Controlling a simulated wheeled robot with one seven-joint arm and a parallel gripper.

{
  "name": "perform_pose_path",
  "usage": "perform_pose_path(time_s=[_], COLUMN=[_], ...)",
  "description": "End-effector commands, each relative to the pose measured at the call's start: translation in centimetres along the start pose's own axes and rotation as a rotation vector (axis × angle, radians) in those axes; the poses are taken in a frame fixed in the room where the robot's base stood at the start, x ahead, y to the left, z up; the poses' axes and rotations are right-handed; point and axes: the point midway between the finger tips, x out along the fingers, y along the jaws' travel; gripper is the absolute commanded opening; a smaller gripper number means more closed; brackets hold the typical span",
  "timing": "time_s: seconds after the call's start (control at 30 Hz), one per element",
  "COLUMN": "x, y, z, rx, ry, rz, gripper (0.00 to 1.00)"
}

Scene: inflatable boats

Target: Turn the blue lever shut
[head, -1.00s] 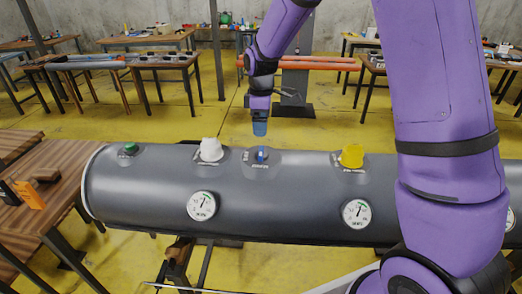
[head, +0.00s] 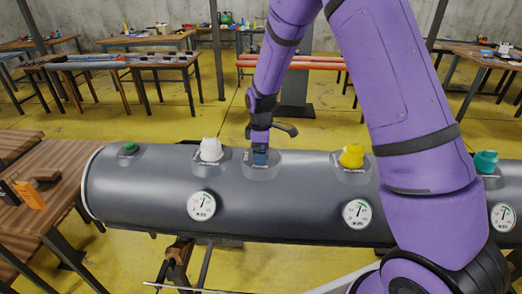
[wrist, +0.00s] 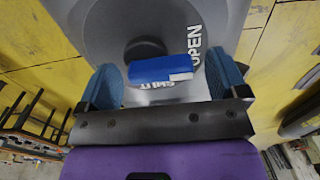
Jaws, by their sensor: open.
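The blue lever (wrist: 162,70) sits on a round dark seat on the grey tube (head: 290,215). In the wrist view it lies crosswise between my two blue fingertips, with a gap on either side. The word OPEN shows to its right, and a word partly covered by the lever, seemingly SHUT, lies below it. My gripper (wrist: 165,88) is open around the lever; I see no contact. In the head view my gripper (head: 260,157) is down at the tube top and hides the lever.
Along the tube stand a green knob (head: 130,148), a white cap (head: 211,150), a yellow cap (head: 351,156) and a teal valve (head: 485,162). Dial gauges (head: 202,205) are on its front. A wooden table (head: 40,205) is at the left. The air above the tube is otherwise clear.

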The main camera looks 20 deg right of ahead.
Motion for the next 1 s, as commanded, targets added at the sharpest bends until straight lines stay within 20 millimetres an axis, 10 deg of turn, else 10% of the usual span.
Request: perform_pose_path(time_s=[0.17, 0.4, 1.0], x=[-0.02, -0.03, -0.05], y=[0.0, 0.0, 0.03], z=[0.01, 0.0, -0.33], rx=[0.0, 0.0, 0.208], ry=[0.0, 0.0, 0.0], rz=[0.0, 0.0, 0.0], gripper=[0.92, 0.42, 0.42])
